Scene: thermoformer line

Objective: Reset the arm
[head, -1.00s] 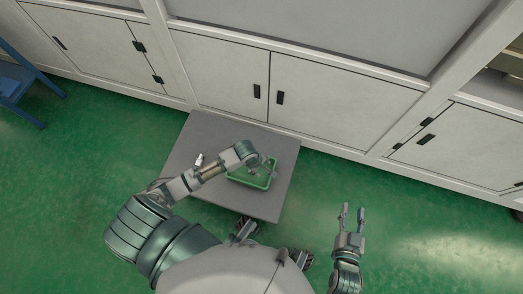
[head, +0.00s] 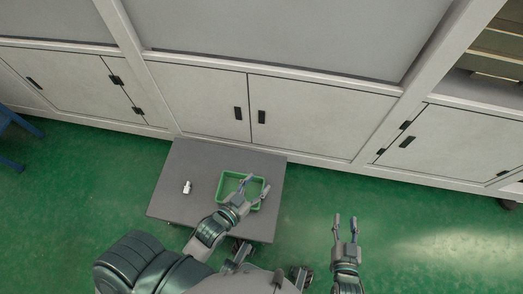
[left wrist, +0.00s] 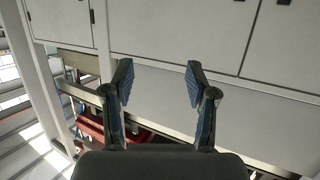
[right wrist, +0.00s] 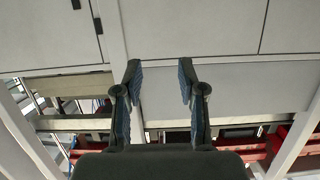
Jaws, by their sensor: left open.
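My left gripper (head: 254,188) is open and empty, in front of or above the green tray in the head view. Its two spread fingers also show in the left wrist view (left wrist: 158,85), with nothing between them. My right gripper (head: 346,222) is open and empty over the green floor to the right of the table. Its fingers stand apart in the right wrist view (right wrist: 160,85). The green tray (head: 224,177) sits on the grey table and is partly hidden by my left gripper. A small white object (head: 187,187) lies on the table left of the tray.
The grey table (head: 170,210) stands close to the white machine cabinet (head: 330,115), which spans the back. A blue chair or stand (head: 12,135) is at the far left. The green floor (head: 420,240) is clear on the right.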

